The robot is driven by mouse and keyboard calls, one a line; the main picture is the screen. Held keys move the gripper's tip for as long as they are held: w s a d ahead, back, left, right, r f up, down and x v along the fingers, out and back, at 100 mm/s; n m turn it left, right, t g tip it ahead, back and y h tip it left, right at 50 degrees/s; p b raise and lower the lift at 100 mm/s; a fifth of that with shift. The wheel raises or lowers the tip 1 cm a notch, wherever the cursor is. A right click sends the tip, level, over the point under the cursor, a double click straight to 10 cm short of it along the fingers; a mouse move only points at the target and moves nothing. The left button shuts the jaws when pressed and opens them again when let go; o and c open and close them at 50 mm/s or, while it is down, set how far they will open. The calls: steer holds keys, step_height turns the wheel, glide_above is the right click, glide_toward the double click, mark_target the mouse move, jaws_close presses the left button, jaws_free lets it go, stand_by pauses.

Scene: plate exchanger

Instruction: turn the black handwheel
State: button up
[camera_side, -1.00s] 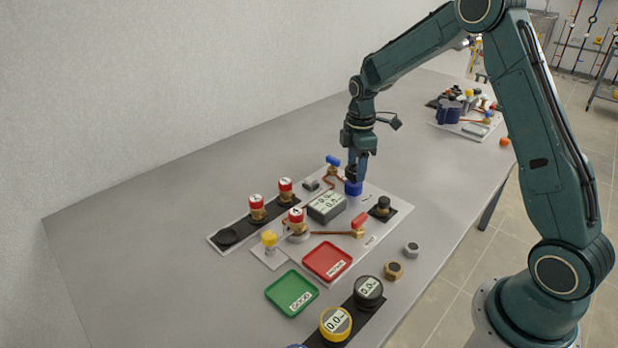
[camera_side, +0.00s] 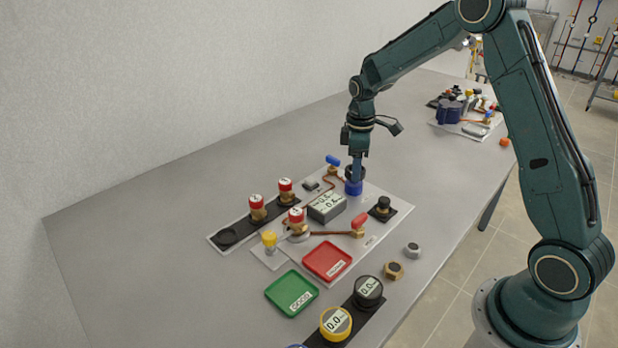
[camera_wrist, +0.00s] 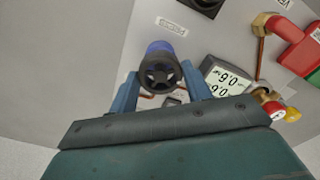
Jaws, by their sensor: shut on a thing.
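The black handwheel (camera_wrist: 161,69) is a small spoked wheel on top of a blue cylindrical body (camera_wrist: 158,47). In the side view, the handwheel (camera_side: 347,174) and blue body (camera_side: 353,188) stand at the back of the light panel. My gripper (camera_side: 356,173) points straight down over it. In the wrist view, the two blue fingers of my gripper (camera_wrist: 160,84) lie on either side of the wheel, shut on it. The exact finger contact is partly hidden.
A grey two-line display (camera_side: 326,208) stands close beside the wheel. A blue-handled valve (camera_side: 333,160), a red-handled valve (camera_side: 359,222) and a black knob (camera_side: 383,206) are nearby. Red (camera_side: 327,261) and green (camera_side: 292,293) trays lie in front. The table's left side is clear.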

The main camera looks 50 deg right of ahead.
steer(key=m, duration=0.4)
steer(key=shift+m, duration=0.3)
steer(key=m, duration=0.5)
steer(key=shift+a, duration=0.1)
steer(key=m, duration=0.9)
steer(key=shift+m, duration=0.4)
steer(key=shift+w, duration=0.1)
steer(key=o, duration=1)
steer(key=shift+c, duration=0.2)
steer(key=shift+r, duration=0.15)
